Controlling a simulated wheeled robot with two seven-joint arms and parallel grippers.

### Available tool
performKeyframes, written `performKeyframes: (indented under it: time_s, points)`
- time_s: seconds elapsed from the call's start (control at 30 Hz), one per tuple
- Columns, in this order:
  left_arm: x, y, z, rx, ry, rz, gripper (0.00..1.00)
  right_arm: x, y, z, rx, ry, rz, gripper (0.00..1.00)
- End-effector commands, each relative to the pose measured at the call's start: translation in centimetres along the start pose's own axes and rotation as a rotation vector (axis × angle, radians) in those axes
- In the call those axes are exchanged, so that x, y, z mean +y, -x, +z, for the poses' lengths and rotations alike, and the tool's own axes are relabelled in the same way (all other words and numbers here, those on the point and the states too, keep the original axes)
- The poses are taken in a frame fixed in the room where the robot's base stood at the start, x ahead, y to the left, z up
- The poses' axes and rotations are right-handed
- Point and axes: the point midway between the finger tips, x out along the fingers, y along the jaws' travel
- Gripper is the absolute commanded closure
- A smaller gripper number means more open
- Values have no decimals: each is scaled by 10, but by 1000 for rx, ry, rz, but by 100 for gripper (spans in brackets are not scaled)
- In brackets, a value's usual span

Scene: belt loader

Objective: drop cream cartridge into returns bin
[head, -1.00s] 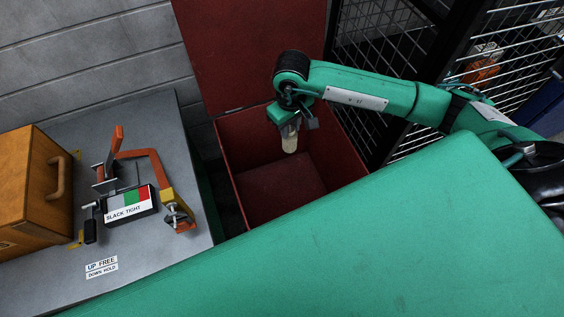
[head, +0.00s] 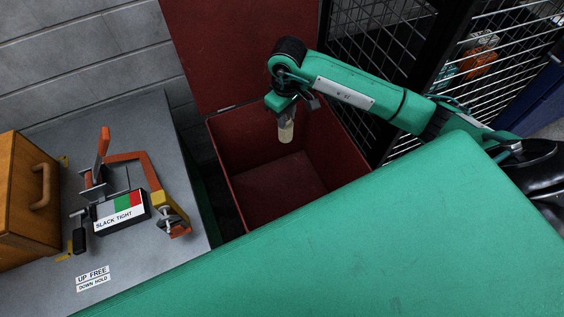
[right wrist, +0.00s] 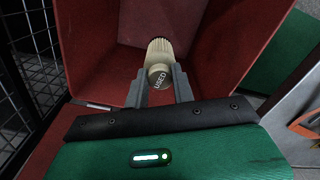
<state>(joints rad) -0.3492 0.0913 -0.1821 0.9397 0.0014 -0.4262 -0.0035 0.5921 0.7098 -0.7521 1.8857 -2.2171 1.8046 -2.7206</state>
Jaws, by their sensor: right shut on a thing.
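The cream cartridge (head: 286,130) hangs upright below my right gripper (head: 287,110), over the open mouth of the red returns bin (head: 228,158). In the right wrist view the cartridge (right wrist: 159,62) sits between the two grey fingers of the right gripper (right wrist: 160,84), which are shut on it. Its end cap reads "USED". The bin's red inner wall (right wrist: 90,40) shows around it, and the cartridge looks apart from the walls. The bin's floor is bare where it shows. My left gripper is not in view.
The bin's raised red lid (head: 240,50) stands behind it. A black wire cage (head: 375,50) is to the right. A grey table (head: 150,130) at left carries a wooden box (head: 25,205), an orange clamp (head: 135,165) and a "SLACK TIGHT" gauge (head: 120,212).

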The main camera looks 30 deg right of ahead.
Motion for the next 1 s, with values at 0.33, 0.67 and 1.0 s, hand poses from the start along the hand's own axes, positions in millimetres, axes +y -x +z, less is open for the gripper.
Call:
performKeyframes:
  time_s: [0.33, 0.67, 1.0]
  points:
    - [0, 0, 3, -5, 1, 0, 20, 0, 0, 0, 1, 0, 0, 53]
    - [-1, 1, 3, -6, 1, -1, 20, 0, 2, 0, 1, 0, 1, 49]
    - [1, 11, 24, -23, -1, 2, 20, 2, 62, -1, 5, 0, 4, 49]
